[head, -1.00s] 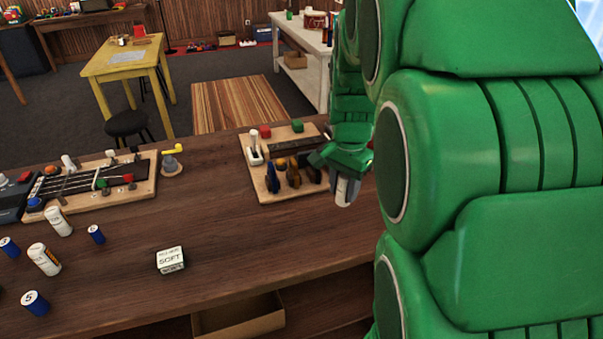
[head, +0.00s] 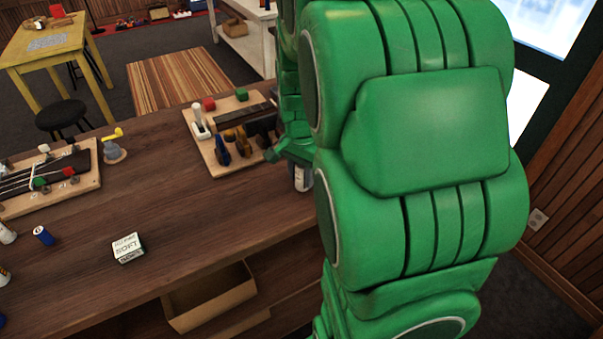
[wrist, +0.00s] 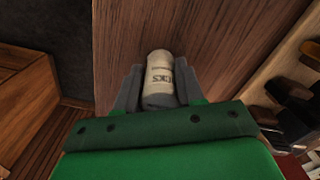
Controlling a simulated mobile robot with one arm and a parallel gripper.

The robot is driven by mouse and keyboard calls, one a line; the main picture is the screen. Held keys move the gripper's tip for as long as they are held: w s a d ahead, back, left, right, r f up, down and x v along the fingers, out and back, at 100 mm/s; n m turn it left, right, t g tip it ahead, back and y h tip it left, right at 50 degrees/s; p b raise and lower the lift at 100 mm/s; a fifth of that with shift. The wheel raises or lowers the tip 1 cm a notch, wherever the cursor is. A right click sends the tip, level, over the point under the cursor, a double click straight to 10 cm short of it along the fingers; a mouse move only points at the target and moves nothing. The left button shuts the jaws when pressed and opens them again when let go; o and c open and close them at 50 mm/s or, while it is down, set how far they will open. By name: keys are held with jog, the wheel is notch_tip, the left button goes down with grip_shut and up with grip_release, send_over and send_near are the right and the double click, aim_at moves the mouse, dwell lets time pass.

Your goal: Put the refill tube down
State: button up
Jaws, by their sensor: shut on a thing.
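My gripper (wrist: 160,92) is shut on the refill tube (wrist: 160,73), a whitish tube with dark lettering and a grey lower part, held between the two grey fingers in the wrist view. In the head view the tube (head: 301,178) shows as a small pale piece below my green wrist, partly hidden by my arm. It is over the right part of the dark wooden workbench (head: 200,215). I cannot tell whether its lower end touches the bench.
A wooden tool board (head: 222,163) with several tools lies just left of my gripper. A small white box marked SOFT (head: 128,247) sits on the bench. A ukulele on a board (head: 50,180) and a blue cylinder (head: 43,235) are farther left. The bench's front middle is clear.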

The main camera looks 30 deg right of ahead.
jog(key=shift+f, duration=0.2)
jog(key=o, duration=1)
notch_tip(320, 180, up, 11)
jog(key=shift+r, duration=0.6)
jog(key=shift+o, duration=0.5)
